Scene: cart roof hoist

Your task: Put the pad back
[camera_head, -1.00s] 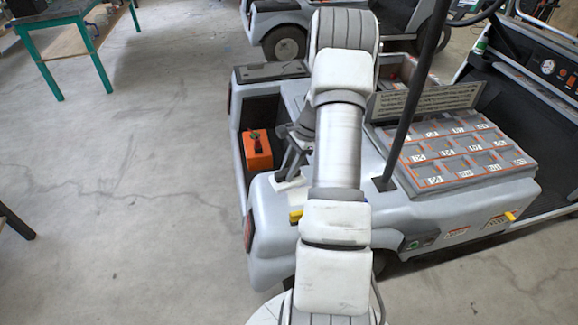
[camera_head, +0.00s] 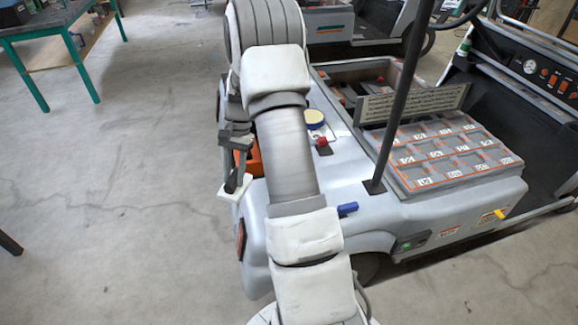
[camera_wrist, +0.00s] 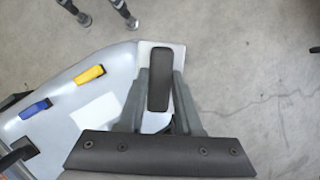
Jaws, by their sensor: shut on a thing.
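A flat white pad with a black rounded handle (camera_wrist: 159,76) is held by its handle between the two fingers of my gripper (camera_wrist: 160,88). In the head view the white plate of the pad (camera_head: 236,193) hangs below my gripper (camera_head: 239,172), by the left rear corner of the grey cart (camera_head: 350,177). In the wrist view the pad overlaps the cart's edge, with concrete floor beyond. I cannot tell whether the pad touches the cart. A pale rectangular patch (camera_wrist: 98,112) shows on the cart's top in the wrist view.
A dark post (camera_head: 400,110) rises from the cart.

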